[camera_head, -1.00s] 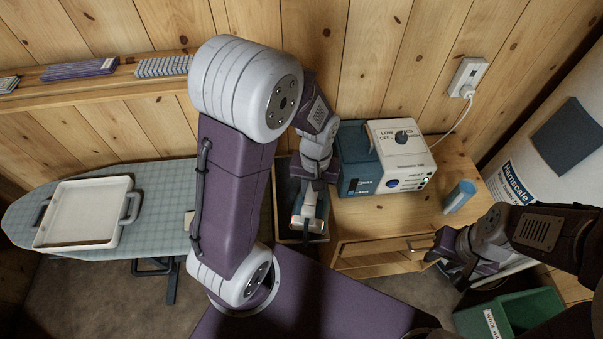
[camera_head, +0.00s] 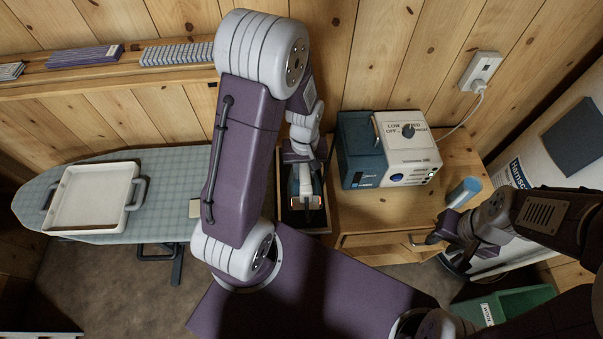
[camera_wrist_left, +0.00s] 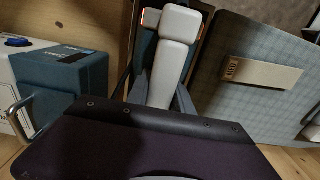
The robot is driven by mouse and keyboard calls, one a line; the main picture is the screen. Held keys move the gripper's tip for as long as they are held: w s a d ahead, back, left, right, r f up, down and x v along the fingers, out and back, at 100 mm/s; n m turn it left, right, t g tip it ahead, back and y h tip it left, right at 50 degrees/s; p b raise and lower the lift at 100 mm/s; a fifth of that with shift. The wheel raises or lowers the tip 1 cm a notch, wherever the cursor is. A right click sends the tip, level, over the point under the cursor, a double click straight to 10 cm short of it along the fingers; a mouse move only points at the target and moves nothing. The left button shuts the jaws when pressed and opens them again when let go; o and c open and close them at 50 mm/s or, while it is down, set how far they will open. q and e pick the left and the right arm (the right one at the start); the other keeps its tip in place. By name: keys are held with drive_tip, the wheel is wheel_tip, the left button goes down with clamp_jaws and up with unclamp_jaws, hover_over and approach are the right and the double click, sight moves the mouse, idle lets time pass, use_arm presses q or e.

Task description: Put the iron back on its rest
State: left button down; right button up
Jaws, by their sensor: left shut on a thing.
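The iron (camera_head: 306,188) has a pale handle, a dark teal body and a small glowing orange light. My left gripper (camera_head: 305,160) is shut on it and holds it over a dark-lined open wooden box (camera_head: 325,215). I cannot tell whether the iron touches the box. The left wrist view shows the iron (camera_wrist_left: 172,45) between the fingers, its underside hidden. A beige plate with a small label (camera_wrist_left: 262,73) lies at the ironing board's right end; I cannot tell which thing is the rest. My right gripper (camera_head: 448,232) is by the wooden cabinet, its jaws unclear.
A blue and white unit with a knob (camera_head: 390,150) stands on the cabinet, beside a blue cylinder (camera_head: 464,192). A white tray (camera_head: 92,197) sits on the ironing board (camera_head: 170,175). A green bin (camera_head: 515,305) is at lower right.

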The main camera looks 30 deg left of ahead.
use_arm(q)
drive_tip(key=shift+w+a+f, duration=0.6)
drive_tip(key=shift+w+a, duration=0.1)
drive_tip(key=shift+a, duration=0.1)
wheel_tip(320, 180, down, 3)
drive_tip(key=shift+s+d+f+p, duration=0.1)
drive_tip(key=shift+s+p, duration=0.05)
drive_tip(key=shift+p, duration=0.15)
drive_tip(key=shift+w+f, duration=0.2)
drive_tip(key=shift+f, duration=0.2)
drive_tip(key=shift+s+f, duration=0.1)
drive_tip(key=c, duration=1.1)
unclamp_jaws()
